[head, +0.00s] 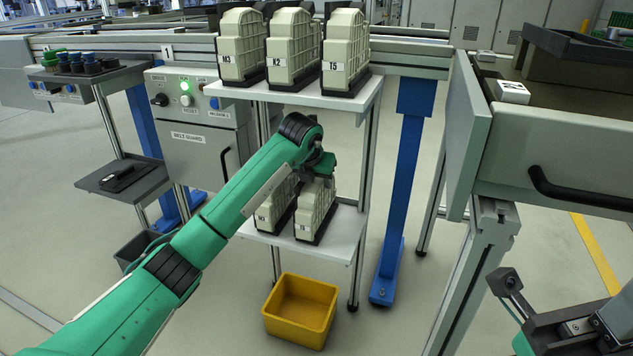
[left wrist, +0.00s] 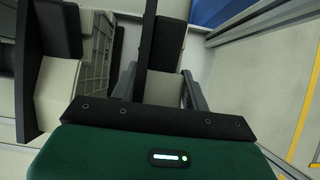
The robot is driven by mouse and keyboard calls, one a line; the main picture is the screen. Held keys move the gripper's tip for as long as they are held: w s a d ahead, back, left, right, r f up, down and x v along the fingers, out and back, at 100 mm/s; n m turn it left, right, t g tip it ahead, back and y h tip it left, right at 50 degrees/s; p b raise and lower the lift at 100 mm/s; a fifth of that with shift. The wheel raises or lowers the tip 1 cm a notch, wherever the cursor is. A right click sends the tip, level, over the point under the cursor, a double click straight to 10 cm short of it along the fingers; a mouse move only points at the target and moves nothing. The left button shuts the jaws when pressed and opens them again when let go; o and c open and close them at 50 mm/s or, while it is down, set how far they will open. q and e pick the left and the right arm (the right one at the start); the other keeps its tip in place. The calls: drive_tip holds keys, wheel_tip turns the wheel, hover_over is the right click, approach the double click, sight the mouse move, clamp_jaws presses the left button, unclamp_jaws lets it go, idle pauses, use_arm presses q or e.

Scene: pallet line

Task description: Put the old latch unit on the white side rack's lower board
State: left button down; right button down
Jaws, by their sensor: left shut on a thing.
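The white side rack has an upper board (head: 303,94) and a lower board (head: 337,240). Two cream latch units with dark bases stand on or just above the lower board: one at left (head: 273,208) and one at right (head: 316,212). My left gripper (head: 320,172) is over the top of the right one and shut on it. In the left wrist view the fingers (left wrist: 158,88) flank a dark and cream part. The held unit looks upright. I cannot tell whether its base touches the board. My right gripper (head: 585,328) is partly cut off at the bottom right.
Several labelled cream units (head: 292,48) stand on the upper board. A yellow bin (head: 301,309) sits on the floor below. A blue post (head: 406,190) and a grey bench (head: 545,145) are to the right. A control box (head: 200,130) is left of the rack.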

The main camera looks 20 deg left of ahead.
use_arm(q)
drive_tip(key=c, duration=0.7)
unclamp_jaws()
